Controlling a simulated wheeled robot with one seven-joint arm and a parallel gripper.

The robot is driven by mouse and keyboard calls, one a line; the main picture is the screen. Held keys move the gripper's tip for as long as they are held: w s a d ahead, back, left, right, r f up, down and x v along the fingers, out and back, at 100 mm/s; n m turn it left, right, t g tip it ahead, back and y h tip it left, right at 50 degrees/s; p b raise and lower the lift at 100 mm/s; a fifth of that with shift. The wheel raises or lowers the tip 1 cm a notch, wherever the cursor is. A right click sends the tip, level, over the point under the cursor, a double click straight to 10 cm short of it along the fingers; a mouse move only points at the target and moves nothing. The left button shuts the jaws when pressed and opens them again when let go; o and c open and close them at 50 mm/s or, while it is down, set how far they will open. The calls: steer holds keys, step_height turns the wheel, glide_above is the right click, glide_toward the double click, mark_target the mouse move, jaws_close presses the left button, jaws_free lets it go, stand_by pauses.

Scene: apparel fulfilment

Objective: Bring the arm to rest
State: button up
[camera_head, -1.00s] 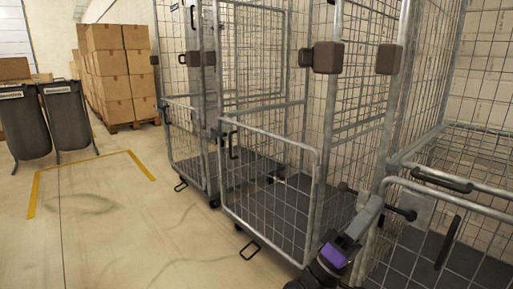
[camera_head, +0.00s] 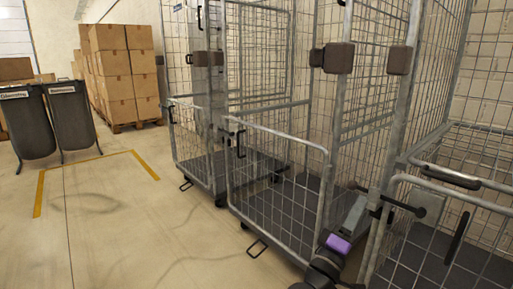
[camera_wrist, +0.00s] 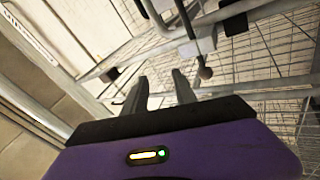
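My gripper (camera_wrist: 160,88) shows in the wrist view with its two dark fingers apart and nothing between them. Its purple body fills the bottom of that view. In the head view, my purple and black wrist (camera_head: 338,243) is low, right of centre, in front of the wire roll cages. The fingers are hard to make out there. In the wrist view, metal bars and wire mesh lie beyond the fingertips; I cannot tell how close they are.
Wire roll cages (camera_head: 322,190) with grey floors stand close along the right. Two dark bins (camera_head: 70,120) and stacked cartons (camera_head: 122,75) are at the back left. A yellow line (camera_head: 97,158) marks the floor. The floor at left front is clear.

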steer(key=s+a+f+n+y, duration=0.1)
steer(key=s+a+f+y, duration=0.15)
steer(key=f+y, duration=0.4)
steer(key=s+a+f+y, duration=0.1)
steer(key=a+f+y, duration=0.2)
steer(key=f, duration=0.6)
steer(key=s+a+f+y, duration=0.4)
steer(key=s+f+y, duration=0.15)
steer(key=s, duration=0.35)
steer(key=s+d+r+m+g+y, duration=0.1)
steer(key=s+d+r+m, duration=0.15)
steer(key=s, duration=1.05)
steer(key=s+d+r+m+g, duration=0.1)
steer(key=s+m, duration=0.2)
steer(key=s, duration=1)
steer(key=s+d+r+m+y, duration=0.1)
steer(key=s+d+m, duration=0.1)
steer(key=s, duration=1.1)
step_height(320, 180, up, 35)
steer(key=p, duration=3.5)
steer(key=shift+a+r, duration=0.15)
steer(key=shift+a, duration=0.05)
